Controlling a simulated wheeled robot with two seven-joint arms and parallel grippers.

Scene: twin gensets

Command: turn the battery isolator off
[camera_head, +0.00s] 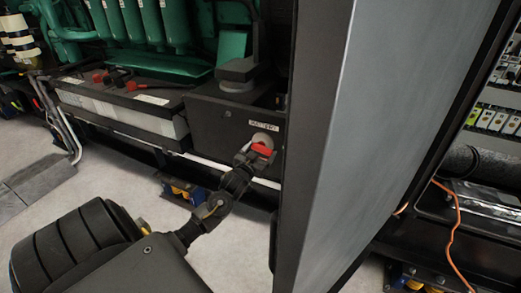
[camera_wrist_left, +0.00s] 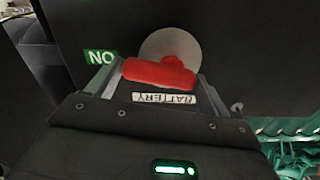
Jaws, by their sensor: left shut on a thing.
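The battery isolator has a red handle (camera_head: 262,150) on a pale round plate (camera_head: 263,139), on the front of a dark box (camera_head: 215,122) in the head view. A small white label (camera_head: 262,126) sits just above it. My left gripper (camera_head: 256,153) reaches up to the handle and is shut on it. In the left wrist view the red handle (camera_wrist_left: 158,73) lies between the two fingers (camera_wrist_left: 155,80), in front of the round plate (camera_wrist_left: 172,47). My right gripper is not in view.
A large grey panel (camera_head: 375,130) with a dark edge stands close to the right of the isolator. A green engine (camera_head: 140,25) and a battery (camera_head: 125,100) with red and black terminals are to the left. An orange cable (camera_head: 447,235) hangs at the right. Pale floor lies below.

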